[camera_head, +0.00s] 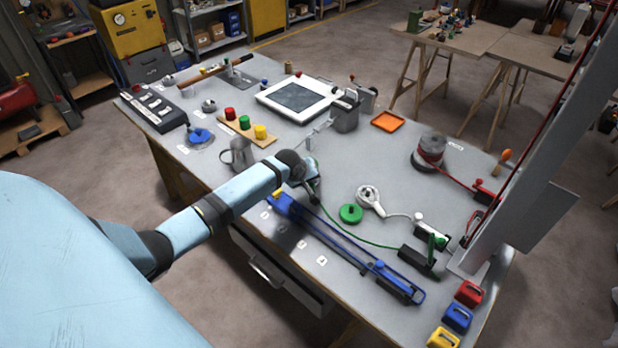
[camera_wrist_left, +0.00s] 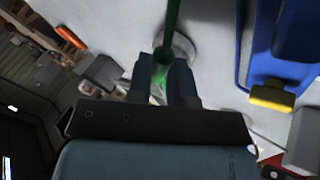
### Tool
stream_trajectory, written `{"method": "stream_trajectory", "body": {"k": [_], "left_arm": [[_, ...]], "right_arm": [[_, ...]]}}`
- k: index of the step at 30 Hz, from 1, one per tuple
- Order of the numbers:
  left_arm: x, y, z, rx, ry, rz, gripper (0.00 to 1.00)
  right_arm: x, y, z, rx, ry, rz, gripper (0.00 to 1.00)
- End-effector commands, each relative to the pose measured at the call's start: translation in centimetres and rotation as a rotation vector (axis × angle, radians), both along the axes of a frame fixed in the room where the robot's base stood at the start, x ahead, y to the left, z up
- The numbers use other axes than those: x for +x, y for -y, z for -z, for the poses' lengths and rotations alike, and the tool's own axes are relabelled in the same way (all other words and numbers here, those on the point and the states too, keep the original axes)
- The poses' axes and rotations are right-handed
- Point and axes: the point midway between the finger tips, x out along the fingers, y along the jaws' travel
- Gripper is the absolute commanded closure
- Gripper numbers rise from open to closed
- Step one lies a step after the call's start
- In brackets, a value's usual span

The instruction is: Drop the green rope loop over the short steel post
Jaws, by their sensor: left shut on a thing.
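My left gripper (camera_head: 309,178) reaches over the near-middle of the grey workbench and is shut on the green rope (camera_head: 352,240). The rope runs from the fingers to the right, towards a black block (camera_head: 418,258) near the bench's front right. In the left wrist view the green rope (camera_wrist_left: 172,25) passes between the fingertips of my left gripper (camera_wrist_left: 165,72). A round grey piece (camera_wrist_left: 184,48) lies behind the fingertips; I cannot tell if it belongs to the short steel post. The post is not clearly made out in the head view. My right gripper is not in view.
A blue long tool (camera_head: 345,245) lies along the near edge, beside a green disc (camera_head: 351,213) and a white round device (camera_head: 370,197). A steel jug (camera_head: 240,153) stands left of my gripper. A dark spool (camera_head: 430,150) stands at right. A tall grey beam (camera_head: 545,140) blocks the right.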

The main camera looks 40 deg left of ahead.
Motion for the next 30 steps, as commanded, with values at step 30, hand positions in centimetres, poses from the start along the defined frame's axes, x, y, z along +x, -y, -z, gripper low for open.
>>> {"method": "stream_trajectory", "body": {"k": [30], "left_arm": [[0.0,0.0,1.5,0.0,0.0,0.0,1.0]], "right_arm": [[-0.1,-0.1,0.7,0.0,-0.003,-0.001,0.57]]}}
